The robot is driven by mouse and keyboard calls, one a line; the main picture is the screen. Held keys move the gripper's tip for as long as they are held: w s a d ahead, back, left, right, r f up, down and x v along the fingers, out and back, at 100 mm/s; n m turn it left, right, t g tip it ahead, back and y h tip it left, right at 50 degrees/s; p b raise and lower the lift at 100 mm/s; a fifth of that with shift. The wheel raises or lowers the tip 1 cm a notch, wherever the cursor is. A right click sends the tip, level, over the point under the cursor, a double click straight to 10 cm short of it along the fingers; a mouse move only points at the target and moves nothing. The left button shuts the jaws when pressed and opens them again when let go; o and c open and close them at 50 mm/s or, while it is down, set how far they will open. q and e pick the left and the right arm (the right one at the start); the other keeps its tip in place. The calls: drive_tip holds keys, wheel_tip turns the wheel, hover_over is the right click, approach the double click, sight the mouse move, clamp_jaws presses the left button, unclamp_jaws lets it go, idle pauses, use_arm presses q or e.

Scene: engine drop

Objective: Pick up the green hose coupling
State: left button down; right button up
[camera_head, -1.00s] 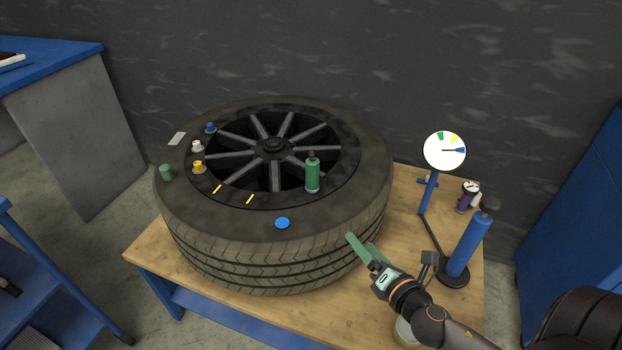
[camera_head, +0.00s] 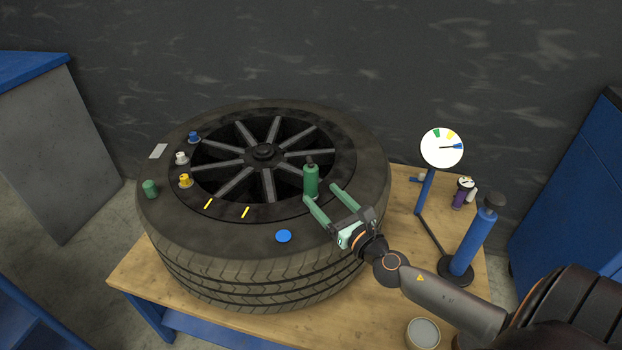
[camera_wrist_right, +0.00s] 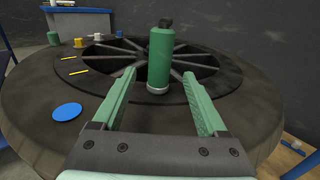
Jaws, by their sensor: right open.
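The green hose coupling (camera_head: 311,181), a green cylinder with a dark top and a pale ring at its base, stands upright on the wheel rim at the right. It also shows in the right wrist view (camera_wrist_right: 161,60). My right gripper (camera_head: 320,193) is open and empty above the right front of the tire, its green fingers pointing at the coupling. In the right wrist view, the coupling appears centred between the fingertips (camera_wrist_right: 158,76); I cannot tell whether it is between them or just beyond. My left gripper is not in view.
The tire (camera_head: 220,235) lies flat on a wooden table (camera_head: 390,290). Blue, white, yellow and green caps (camera_head: 150,189) stand at its left, and a blue disc (camera_head: 284,236) lies in front. A dial gauge (camera_head: 441,148) and a blue pump (camera_head: 474,240) stand at right.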

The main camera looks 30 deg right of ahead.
sight(315, 188)
drive_tip(key=shift+w, duration=3)
drive_tip(key=shift+c, duration=0.2)
clamp_jaws()
